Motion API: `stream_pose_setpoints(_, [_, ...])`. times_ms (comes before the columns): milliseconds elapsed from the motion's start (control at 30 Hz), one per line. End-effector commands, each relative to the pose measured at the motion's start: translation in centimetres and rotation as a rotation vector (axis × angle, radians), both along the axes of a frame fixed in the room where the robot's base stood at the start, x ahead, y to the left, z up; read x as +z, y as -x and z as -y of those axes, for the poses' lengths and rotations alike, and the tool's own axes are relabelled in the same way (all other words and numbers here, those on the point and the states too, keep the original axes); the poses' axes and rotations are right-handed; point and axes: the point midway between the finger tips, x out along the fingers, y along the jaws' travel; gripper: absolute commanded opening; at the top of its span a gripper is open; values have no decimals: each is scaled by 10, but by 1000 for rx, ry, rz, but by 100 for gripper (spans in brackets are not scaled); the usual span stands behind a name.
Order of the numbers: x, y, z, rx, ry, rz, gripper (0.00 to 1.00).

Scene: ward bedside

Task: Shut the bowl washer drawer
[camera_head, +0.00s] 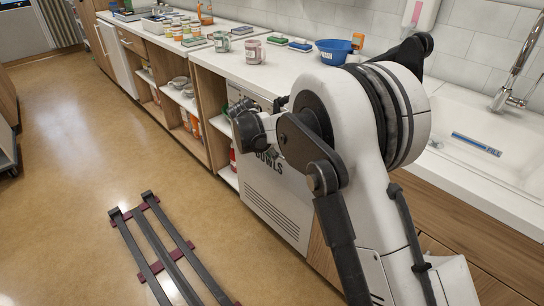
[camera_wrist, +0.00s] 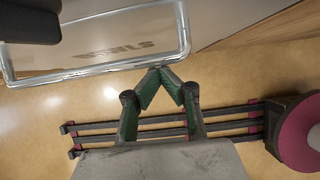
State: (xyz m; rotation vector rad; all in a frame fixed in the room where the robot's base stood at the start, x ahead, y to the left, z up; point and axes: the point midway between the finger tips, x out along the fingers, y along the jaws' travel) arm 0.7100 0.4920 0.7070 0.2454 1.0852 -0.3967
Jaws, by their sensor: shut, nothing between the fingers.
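The bowl washer (camera_head: 275,197) is a white front marked BOWLS, built in under the counter, with vent slots low down. My arm covers its upper part in the head view, so how far its drawer stands out is hidden there. In the wrist view a shiny metal-edged frame (camera_wrist: 100,74) lies at the upper left, with the BOWLS lettering showing upside down within it; I cannot tell whether this is the drawer's rim. My gripper (camera_wrist: 160,70) has green-sided fingers with tips together, empty, just beyond the frame's lower edge in the picture. Contact is not clear.
The counter (camera_head: 290,62) above holds mugs, jars, sponges and a blue bowl (camera_head: 334,50). A sink (camera_head: 480,135) is at the right. Open shelves (camera_head: 180,97) stand left of the washer. My dark floor rail lies on the otherwise clear floor (camera_head: 90,150).

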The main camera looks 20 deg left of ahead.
Motion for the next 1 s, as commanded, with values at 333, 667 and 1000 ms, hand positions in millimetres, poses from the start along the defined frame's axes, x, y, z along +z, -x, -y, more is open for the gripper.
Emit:
stream_pose_setpoints(333, [28, 43, -18, -1, -1, -7, 0])
stream_pose_setpoints(667, [74, 65, -29, -2, -2, -9, 0])
stream_pose_setpoints(1000, [84, 69, -29, -8, -5, -9, 0])
